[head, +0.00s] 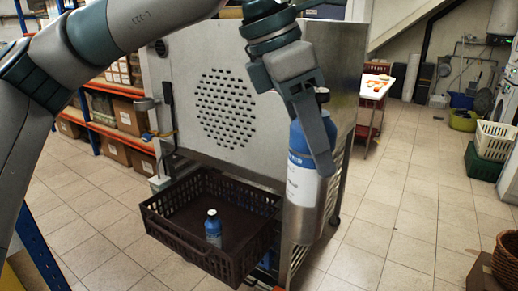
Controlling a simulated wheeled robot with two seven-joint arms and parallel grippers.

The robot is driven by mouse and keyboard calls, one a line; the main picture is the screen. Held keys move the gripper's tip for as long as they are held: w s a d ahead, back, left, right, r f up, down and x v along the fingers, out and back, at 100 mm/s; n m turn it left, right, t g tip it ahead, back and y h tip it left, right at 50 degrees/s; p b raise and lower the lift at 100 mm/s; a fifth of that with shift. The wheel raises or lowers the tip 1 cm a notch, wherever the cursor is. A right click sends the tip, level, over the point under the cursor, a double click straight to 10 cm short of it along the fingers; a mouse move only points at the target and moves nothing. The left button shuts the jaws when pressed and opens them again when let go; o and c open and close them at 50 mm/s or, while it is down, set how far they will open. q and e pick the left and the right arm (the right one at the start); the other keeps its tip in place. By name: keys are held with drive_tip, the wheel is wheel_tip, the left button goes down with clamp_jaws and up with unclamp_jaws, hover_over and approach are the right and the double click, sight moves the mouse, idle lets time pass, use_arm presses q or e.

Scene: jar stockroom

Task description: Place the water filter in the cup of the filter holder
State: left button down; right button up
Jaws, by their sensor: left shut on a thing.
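The water filter, seen as a blue and white cylinder (302,190) with a dark cap, hangs upright in the head view, right of centre. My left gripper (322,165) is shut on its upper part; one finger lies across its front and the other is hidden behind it. The filter is held in front of the metal cabinet's right edge, to the right of a dark crate. I cannot make out the filter holder or its cup. My right gripper is not in view.
The dark slatted crate (160,226) holds a small blue bottle (213,230) with a white cap. Behind it stands a large metal cabinet (185,100) with a round vent. Shelves with cardboard boxes (128,118) are at left. Tiled floor (395,215) is open at right.

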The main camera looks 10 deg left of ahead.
use_arm(q)
drive_tip(key=s+d+r+n+t+y+b, duration=0.1)
drive_tip(key=s+d+r+n+y+b, duration=0.1)
drive_tip(key=s+d+n, duration=0.6)
drive_tip(key=s+d+r+n+t+y+b, duration=0.1)
drive_tip(key=s+d+r+n+y+b, duration=0.2)
drive_tip(key=s+n, duration=1.1)
drive_tip(key=shift+s+d+r+n+y+b, duration=0.35)
drive_tip(key=shift+d+r+y, duration=1)
drive_tip(key=shift+d, duration=1.45)
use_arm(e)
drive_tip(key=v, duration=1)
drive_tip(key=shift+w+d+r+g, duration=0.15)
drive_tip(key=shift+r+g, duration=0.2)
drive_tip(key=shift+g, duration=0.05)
